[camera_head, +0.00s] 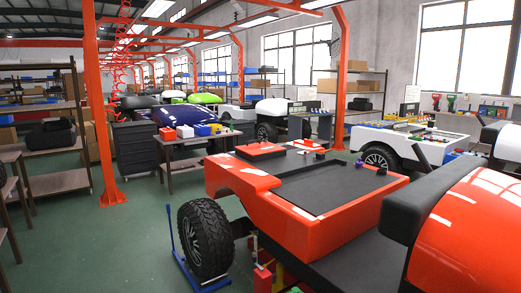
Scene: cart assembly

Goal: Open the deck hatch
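The red cart (290,233) fills the right foreground, with a black tyre (206,238) at its near left corner. Its deck has a large flat dark panel (335,183) framed by red bodywork. The panel lies level with the deck, and no raised lid or opening shows. I cannot tell for sure whether this panel is the deck hatch. Neither of my grippers is in view.
A large red and black rounded body part (470,225) blocks the right side. A blue wheel stand (197,277) is by the tyre. A workbench (195,143) with coloured bins stands behind. An orange post (100,120) rises at left. Green floor is free at front left.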

